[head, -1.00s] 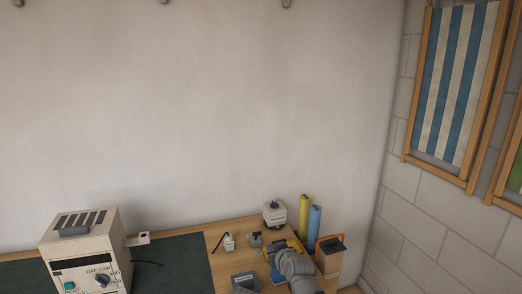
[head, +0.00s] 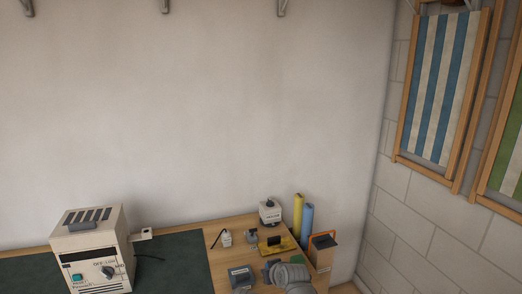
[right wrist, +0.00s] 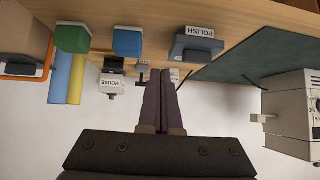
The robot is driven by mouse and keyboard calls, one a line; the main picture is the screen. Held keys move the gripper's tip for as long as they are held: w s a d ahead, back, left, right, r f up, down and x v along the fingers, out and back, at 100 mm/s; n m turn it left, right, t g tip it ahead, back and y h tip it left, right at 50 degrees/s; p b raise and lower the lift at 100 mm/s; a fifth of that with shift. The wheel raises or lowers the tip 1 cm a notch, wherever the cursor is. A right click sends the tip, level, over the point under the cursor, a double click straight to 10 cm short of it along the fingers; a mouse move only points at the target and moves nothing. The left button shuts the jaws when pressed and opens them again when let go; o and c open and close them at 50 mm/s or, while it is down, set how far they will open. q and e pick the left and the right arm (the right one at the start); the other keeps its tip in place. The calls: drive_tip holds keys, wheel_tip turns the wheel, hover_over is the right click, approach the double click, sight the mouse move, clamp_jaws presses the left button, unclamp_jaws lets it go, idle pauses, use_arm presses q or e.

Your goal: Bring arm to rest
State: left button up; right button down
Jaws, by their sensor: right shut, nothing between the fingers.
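My right arm (head: 293,278) comes in at the bottom of the head view, low over the right part of the bench. Its fingertips cannot be made out there. In the right wrist view my right gripper (right wrist: 163,80) is shut, its two dark fingers together with nothing between them. Their tips overlap bench items in that view; I cannot tell the gap. My left gripper is not in view.
The bench holds a beige machine (head: 92,250), dark mat (head: 175,262), POLISH box (head: 242,277), white HOUSE container (head: 270,212), yellow tray (head: 287,243), yellow roll (head: 298,218), blue roll (head: 307,222) and orange-handled box (head: 322,250). The mat beside the machine looks clear.

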drive_tip(key=s+d+g+h+p, duration=0.2)
drive_tip(key=s+g+p, duration=0.2)
drive_tip(key=s, duration=0.7)
drive_tip(key=s+d+g+h+p, duration=0.2)
drive_tip(key=s+g+h+p, duration=0.1)
drive_tip(key=s, duration=0.9)
drive_tip(key=r+g+p, duration=0.1)
drive_tip(key=g, duration=0.1)
drive_tip(key=shift+s+g, duration=0.3)
drive_tip(key=shift+d, duration=0.1)
